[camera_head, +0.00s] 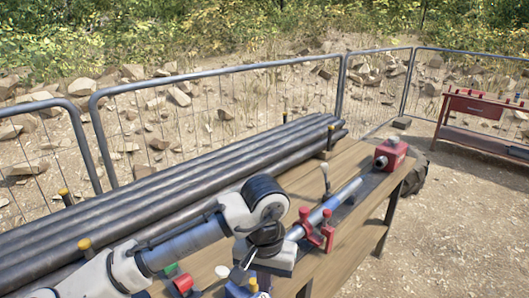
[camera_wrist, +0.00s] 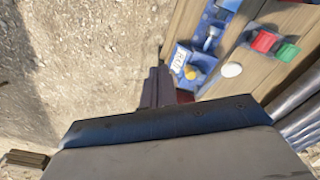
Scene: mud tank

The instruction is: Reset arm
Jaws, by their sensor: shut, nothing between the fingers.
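My gripper (camera_wrist: 158,75) shows in the wrist view as dark fingers held together, with nothing between them. It hangs beside the edge of the wooden workbench (camera_head: 345,165), with bare ground below the fingertips in that view. In the head view my white and grey arm reaches from the lower left over the bench, and its wrist bends down near the front edge. The fingertips are hard to make out there.
On the bench are a blue holder (camera_wrist: 205,62), a red block (camera_wrist: 263,41), a green block (camera_wrist: 287,52) and a white disc (camera_wrist: 232,69). A pipe (camera_head: 340,202) lies in red clamps near a red vise (camera_head: 391,153). Long dark pipes (camera_head: 200,166) lie behind.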

